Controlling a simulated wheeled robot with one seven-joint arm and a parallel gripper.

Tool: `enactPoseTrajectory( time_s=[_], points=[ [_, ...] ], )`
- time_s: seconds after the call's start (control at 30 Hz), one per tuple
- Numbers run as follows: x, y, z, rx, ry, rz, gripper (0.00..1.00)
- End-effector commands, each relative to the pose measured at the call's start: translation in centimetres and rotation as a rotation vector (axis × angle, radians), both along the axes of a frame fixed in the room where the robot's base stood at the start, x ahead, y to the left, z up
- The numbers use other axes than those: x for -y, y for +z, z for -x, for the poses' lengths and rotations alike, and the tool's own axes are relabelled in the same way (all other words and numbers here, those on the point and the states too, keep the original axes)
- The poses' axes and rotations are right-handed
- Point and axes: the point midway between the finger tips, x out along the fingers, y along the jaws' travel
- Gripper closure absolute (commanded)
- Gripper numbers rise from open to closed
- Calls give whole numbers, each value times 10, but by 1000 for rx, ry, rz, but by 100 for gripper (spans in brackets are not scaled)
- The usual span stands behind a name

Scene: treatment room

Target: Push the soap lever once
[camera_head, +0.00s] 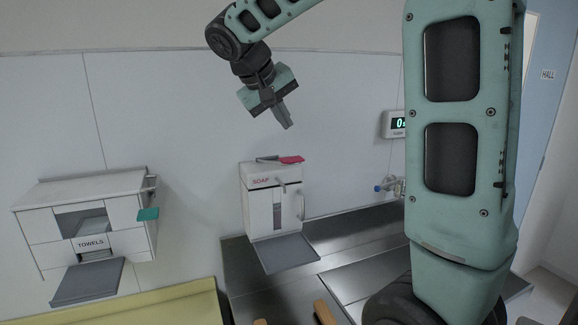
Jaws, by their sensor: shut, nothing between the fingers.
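The soap dispenser (260,222) is a white wall box marked SOAP, with a grey tray (287,252) jutting out at its base. Its lever with a red end (291,160) lies across the top of the box. My gripper (286,122) is shut and empty, pointing down above the lever. A gap shows between its fingertips and the lever, and nothing touches. The dispenser's front and lever are in plain view.
A white towel dispenser (133,234) marked TOWELS, with a teal handle (148,214), hangs at the left. A metal counter (345,240) and a tap (390,186) lie right of the soap box. A small display (394,124) is on the wall. A yellow-green surface (170,306) is below.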

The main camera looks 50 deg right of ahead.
Motion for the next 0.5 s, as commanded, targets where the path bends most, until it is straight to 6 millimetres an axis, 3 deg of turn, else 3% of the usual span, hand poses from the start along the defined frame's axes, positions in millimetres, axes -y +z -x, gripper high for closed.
enactPoseTrajectory(
  time_s=[0.03, 0.2, 0.5],
  points=[
    [-1, -14, 2, -1, 1, 0, 100],
    [-3, -36, 7, 0, 2, 0, 100],
    [-5, -44, 10, 0, 1, 0, 100]
  ],
)
